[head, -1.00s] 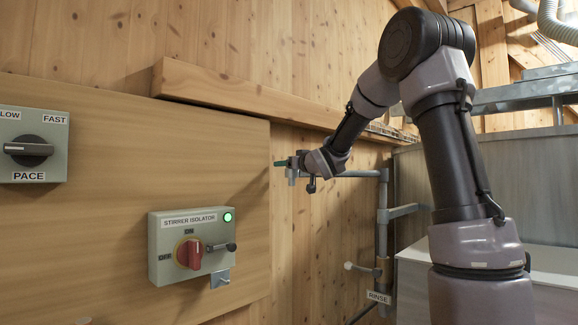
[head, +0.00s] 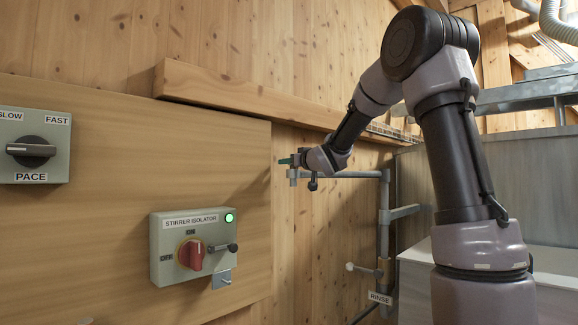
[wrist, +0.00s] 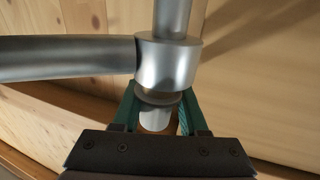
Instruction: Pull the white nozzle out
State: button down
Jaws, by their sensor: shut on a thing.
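A grey metal pipe (head: 355,174) runs level from an upright pipe to a short vertical fitting (head: 293,176) at its left end. In the wrist view this fitting (wrist: 167,62) is a shiny silver collar. A short, pale silver nozzle end (wrist: 155,117) sticks out of the collar, looking more silver than white. My gripper (wrist: 156,112) has its green fingers on either side of this nozzle end, shut on it. In the head view my gripper (head: 293,161) is at the pipe's left end, and the nozzle is mostly hidden there.
A stirrer isolator box (head: 193,247) with a red knob and a lit green lamp is on the wooden panel at left. A pace switch (head: 32,148) is further left. A lever (head: 362,268) and a rinse label (head: 380,298) are below the pipe. A metal tank (head: 480,185) stands at right.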

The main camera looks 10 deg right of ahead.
jog(key=shift+r, duration=0.45)
jog(key=shift+r, duration=0.1)
jog(key=shift+r, duration=2.45)
